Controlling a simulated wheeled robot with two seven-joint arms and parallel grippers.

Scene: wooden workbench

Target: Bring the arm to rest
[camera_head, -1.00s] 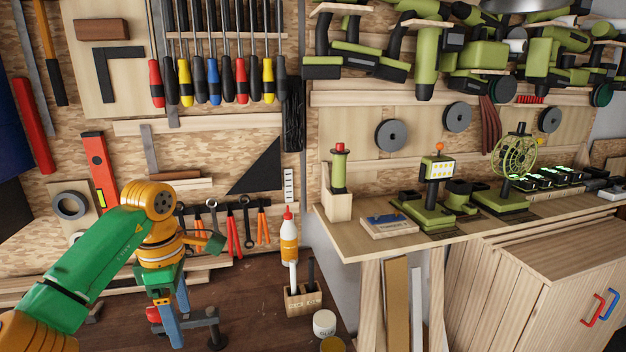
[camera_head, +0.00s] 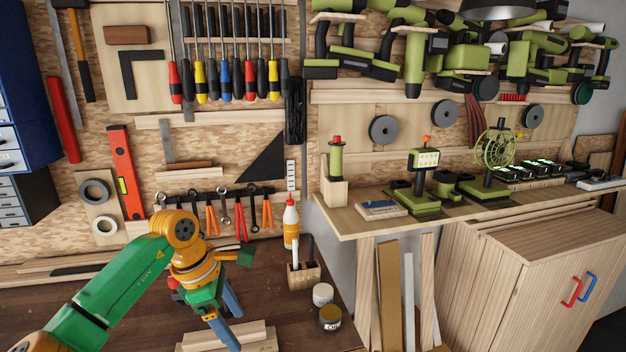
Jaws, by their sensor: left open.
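My left arm (camera_head: 125,285) is green and orange and comes in from the lower left. Its left gripper (camera_head: 236,331) has two blue fingers that point down over the dark wooden workbench (camera_head: 285,335). The fingers are apart and I see nothing held between them. Wooden blocks (camera_head: 195,338) lie on the bench close to the fingers. Whether the fingers touch them I cannot tell. A red part shows behind the gripper, mostly hidden by it. My right gripper is not in view.
Right of the gripper stand a wooden holder (camera_head: 304,276), a glue bottle (camera_head: 291,222), a white jar (camera_head: 322,294) and a dark tin (camera_head: 330,318). A wooden shelf (camera_head: 350,224) stands at the right.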

